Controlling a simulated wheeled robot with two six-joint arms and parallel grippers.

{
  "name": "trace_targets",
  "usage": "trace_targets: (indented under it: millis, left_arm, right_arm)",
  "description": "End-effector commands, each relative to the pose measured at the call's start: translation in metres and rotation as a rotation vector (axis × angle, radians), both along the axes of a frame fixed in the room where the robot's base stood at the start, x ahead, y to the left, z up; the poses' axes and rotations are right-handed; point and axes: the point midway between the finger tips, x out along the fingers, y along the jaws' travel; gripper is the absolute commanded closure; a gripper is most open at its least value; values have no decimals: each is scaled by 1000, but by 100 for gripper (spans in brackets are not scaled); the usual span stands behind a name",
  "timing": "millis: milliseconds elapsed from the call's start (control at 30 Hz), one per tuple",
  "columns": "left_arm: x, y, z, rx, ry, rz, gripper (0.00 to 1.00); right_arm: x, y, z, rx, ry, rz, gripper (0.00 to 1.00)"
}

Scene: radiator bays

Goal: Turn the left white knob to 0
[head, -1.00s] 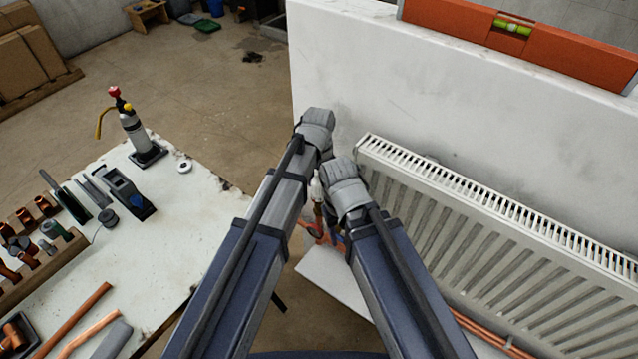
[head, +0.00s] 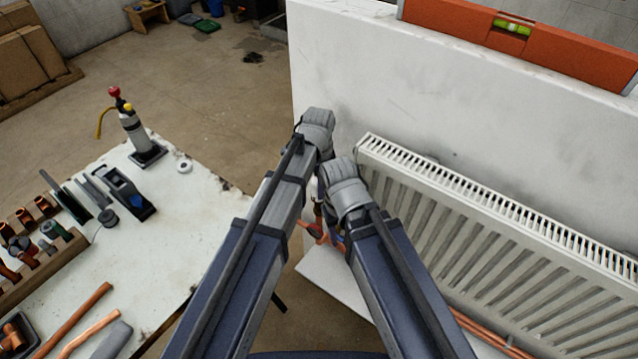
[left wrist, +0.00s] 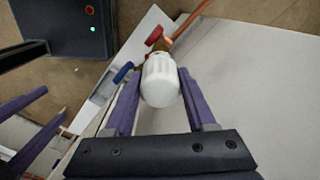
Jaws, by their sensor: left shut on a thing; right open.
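The white knob (left wrist: 161,80) is a ribbed, rounded cap on a brass fitting in the left wrist view. My left gripper (left wrist: 160,84) has its two purple fingers on either side of the knob and is shut on it. No number or mark on the knob can be read. In the head view my left gripper (head: 320,190) is mostly hidden behind the wrists, and the knob cannot be made out there. My right gripper (left wrist: 54,102) shows at the left of the left wrist view, its fingers apart and empty.
A red handle (left wrist: 155,33) and a blue handle (left wrist: 124,72) sit close by the knob, near a copper pipe (left wrist: 190,18). The white radiator (head: 500,240) stands right of my arms, against a white wall (head: 350,70). A cluttered workbench (head: 190,220) is at left.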

Motion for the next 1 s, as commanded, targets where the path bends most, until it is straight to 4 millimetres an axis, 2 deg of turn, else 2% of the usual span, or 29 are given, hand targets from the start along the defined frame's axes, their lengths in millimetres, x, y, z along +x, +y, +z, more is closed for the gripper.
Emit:
trace_targets:
  millis: [633, 667, 900, 1000]
  left_arm:
    - [0, 0, 0, 0, 0, -42, 100]
    - [0, 0, 0, 0, 0, -42, 41]
    - [0, 0, 0, 0, 0, -40, 14]
    - [0, 0, 0, 0, 0, -40, 14]
  right_arm:
    - [0, 0, 0, 0, 0, 0, 50]
    - [0, 0, 0, 0, 0, 0, 50]
    - [0, 0, 0, 0, 0, 0, 50]
    - [0, 0, 0, 0, 0, 0, 50]
